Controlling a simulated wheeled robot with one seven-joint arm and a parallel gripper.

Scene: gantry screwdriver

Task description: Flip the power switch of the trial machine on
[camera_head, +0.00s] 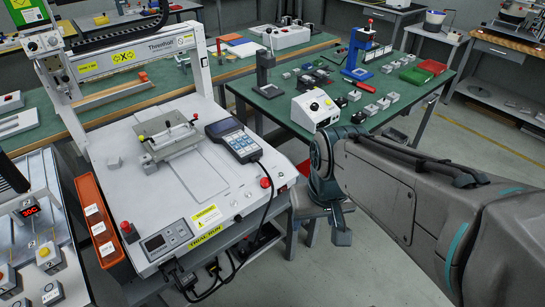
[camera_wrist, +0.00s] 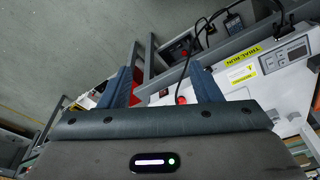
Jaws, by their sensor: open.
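The trial machine (camera_head: 190,200) is a white gantry machine with a yellow TRIAL RUN label (camera_head: 207,235) at its front edge. The label also shows in the wrist view (camera_wrist: 242,55). A red button (camera_head: 265,182) sits near its right edge and shows between my fingers in the wrist view (camera_wrist: 181,100). A small red patch (camera_head: 283,188) is on its right side. I cannot make out the power switch or its position for certain. My gripper (camera_wrist: 163,80) is open and empty, its two fingers spread beside the machine's right side. In the head view it hangs right of the machine.
A handheld pendant (camera_head: 235,140) with a black cable lies on the machine. A green bench (camera_head: 300,95) with small parts and a white control box (camera_head: 315,108) stands behind my arm. Cables hang below the machine's front. Grey floor is open at right.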

